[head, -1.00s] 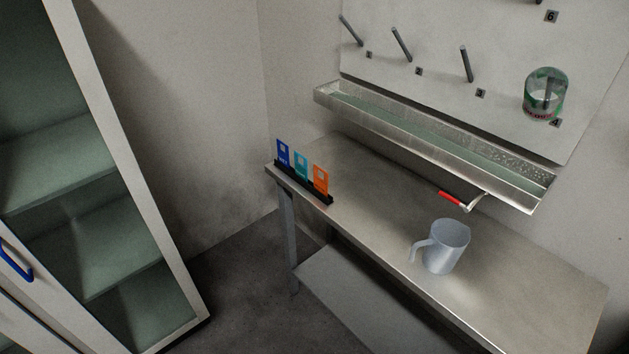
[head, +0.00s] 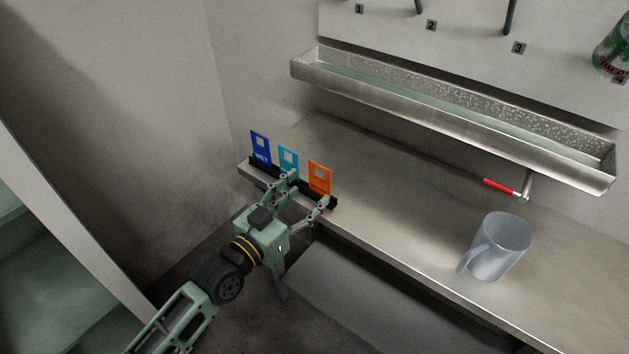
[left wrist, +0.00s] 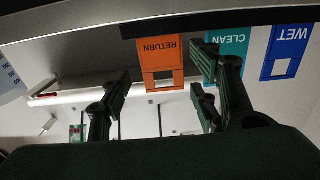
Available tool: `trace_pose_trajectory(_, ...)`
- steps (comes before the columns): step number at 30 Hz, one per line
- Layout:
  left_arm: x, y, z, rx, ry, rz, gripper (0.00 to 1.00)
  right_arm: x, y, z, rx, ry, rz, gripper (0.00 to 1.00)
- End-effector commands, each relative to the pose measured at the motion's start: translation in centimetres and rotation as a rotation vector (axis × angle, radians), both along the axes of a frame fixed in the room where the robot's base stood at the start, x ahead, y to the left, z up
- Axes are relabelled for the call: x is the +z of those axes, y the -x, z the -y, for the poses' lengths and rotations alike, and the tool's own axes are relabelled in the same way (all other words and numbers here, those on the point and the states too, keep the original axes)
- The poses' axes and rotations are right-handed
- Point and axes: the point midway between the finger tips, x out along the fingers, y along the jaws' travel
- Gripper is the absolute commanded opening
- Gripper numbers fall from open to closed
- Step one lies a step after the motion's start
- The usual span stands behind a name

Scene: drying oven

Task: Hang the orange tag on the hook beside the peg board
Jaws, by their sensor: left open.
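The orange tag (head: 320,177) stands upright at the right end of a black rack (head: 334,203) on the bench's left end. In the left wrist view the orange tag (left wrist: 155,60), lettered RETURN, appears upside down, ahead of and between the fingers. My left gripper (head: 310,191) is open just in front of it, with nothing held. I cannot tell whether a finger touches the tag. The peg board (head: 420,22) is cut off at the top of the head view. I cannot make out the hook. My right gripper is not in view.
A blue WET tag (head: 260,147) and a teal CLEAN tag (head: 287,157) stand left of the orange one, close to my fingers. A metal trough (head: 450,122) with a red-handled tap (head: 499,186) hangs above the bench. A grey jug (head: 498,247) stands right on the bench.

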Motion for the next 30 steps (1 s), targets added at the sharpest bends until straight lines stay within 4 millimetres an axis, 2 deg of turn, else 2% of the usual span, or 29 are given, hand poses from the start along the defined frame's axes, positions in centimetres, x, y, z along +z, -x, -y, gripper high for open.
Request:
trace_pose_trajectory(4, 0.8, -1.5, 1.0, 0.002, 0.001, 0.002, 0.56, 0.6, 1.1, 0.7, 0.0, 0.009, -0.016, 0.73)
trace_pose_trajectory(8, 1.6, -3.1, 2.1, 0.001, 0.001, 0.0, 0.56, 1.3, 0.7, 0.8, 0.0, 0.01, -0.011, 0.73)
trace_pose_trajectory(12, 1.2, -4.4, 3.1, 0.002, -0.001, 0.0, 0.56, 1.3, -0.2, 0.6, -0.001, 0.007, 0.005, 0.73)
trace_pose_trajectory(21, 1.1, -4.8, 3.3, 0.002, -0.002, -0.001, 0.56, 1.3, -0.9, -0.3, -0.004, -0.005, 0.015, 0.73)
trace_pose_trajectory(28, 1.1, -4.8, 3.3, 0.002, -0.002, -0.001, 0.36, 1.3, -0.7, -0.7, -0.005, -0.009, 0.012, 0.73)
trace_pose_trajectory(30, 1.1, -4.8, 3.3, 0.002, -0.002, -0.001, 0.35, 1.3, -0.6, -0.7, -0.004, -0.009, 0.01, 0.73)
